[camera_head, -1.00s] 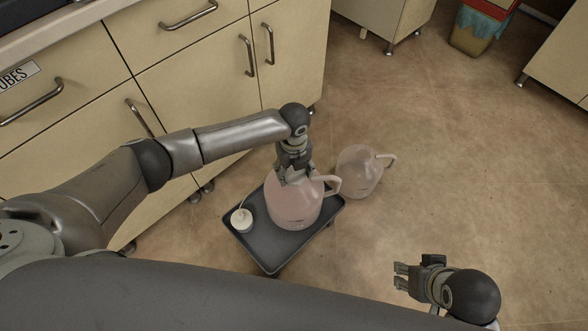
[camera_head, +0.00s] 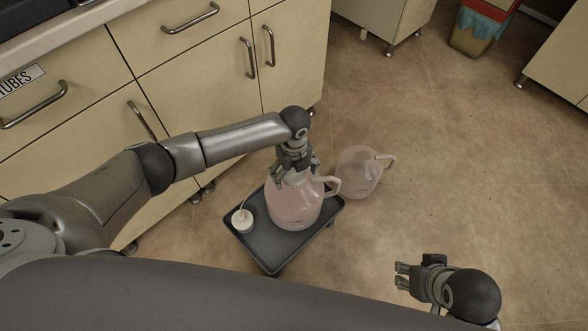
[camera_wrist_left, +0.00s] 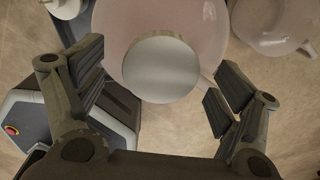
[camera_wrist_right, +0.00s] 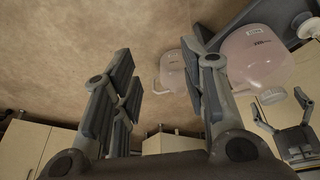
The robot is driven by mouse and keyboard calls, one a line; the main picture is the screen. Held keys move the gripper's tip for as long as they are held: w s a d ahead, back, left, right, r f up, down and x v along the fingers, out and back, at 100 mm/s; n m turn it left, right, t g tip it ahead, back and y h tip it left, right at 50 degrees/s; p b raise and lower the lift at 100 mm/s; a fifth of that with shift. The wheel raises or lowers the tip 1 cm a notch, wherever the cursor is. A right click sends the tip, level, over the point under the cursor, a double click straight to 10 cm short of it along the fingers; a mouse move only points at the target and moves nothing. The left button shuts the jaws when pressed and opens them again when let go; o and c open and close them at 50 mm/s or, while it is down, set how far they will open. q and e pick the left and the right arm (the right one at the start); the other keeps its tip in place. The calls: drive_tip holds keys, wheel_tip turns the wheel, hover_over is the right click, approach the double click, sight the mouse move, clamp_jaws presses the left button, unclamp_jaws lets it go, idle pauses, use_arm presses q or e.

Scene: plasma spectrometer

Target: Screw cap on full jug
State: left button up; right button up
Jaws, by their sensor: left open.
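The full pinkish jug (camera_head: 290,207) stands upright on a dark tray (camera_head: 277,252). A pale round cap (camera_wrist_left: 161,68) covers its mouth in the left wrist view; how tightly it sits cannot be told. My left gripper (camera_head: 296,178) is directly above the jug's top. In the left wrist view its fingers (camera_wrist_left: 158,85) are spread on either side of the cap, with gaps on both sides. My right gripper (camera_head: 402,276) is off at the lower right, open and empty. The full jug also shows in the right wrist view (camera_wrist_right: 257,57).
A clear, emptier jug (camera_head: 358,174) stands on the floor just right of the tray. A white cap with a thin tube (camera_head: 242,220) sits on the tray's left side. Cabinets (camera_head: 205,75) stand behind and left. The floor at right is open.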

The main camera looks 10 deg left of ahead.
use_arm(q)
drive_tip(key=shift+r+n+p, duration=0.1)
drive_tip(key=shift+n+p, duration=0.2)
drive_tip(key=shift+n, duration=0.5)
drive_tip(key=shift+n+p, duration=0.8)
drive_tip(key=shift+n, duration=0.4)
drive_tip(key=shift+n+p, duration=0.7)
drive_tip(key=shift+n, duration=0.3)
drive_tip(key=shift+n+p, duration=0.6)
drive_tip(key=shift+n, duration=0.4)
use_arm(e)
drive_tip(key=shift+f+g, duration=0.5)
drive_tip(key=shift+f, duration=7.3)
use_arm(q)
drive_tip(key=shift+n+p, duration=0.65)
drive_tip(key=shift+n, duration=0.65)
drive_tip(key=shift+n+p, duration=0.4)
drive_tip(key=shift+n, duration=0.4)
drive_tip(key=shift+n+p, duration=0.5)
drive_tip(key=shift+n, duration=0.6)
drive_tip(key=shift+n+p, duration=0.35)
drive_tip(key=shift+n, duration=0.95)
use_arm(e)
drive_tip(key=s+d+f+g, duration=0.1)
drive_tip(key=s+f, duration=0.7)
drive_tip(key=f, duration=0.3)
drive_tip(key=shift+s, duration=0.4)
